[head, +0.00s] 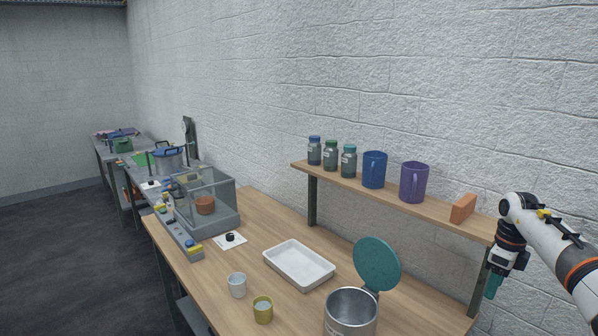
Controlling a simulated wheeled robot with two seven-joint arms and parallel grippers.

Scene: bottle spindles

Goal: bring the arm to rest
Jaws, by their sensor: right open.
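My right arm (555,245) comes in from the right edge, bent at an elbow near the right end of the wall shelf. My right gripper (492,286) hangs downward in front of the shelf's right post, with teal fingertips. It is open, and nothing shows between its fingers. It is apart from the objects on the table. My left gripper is not in view.
Below are a white tray (270,256), cups (237,285) and an open-lidded metal canister (350,315). The table's right part is clear.

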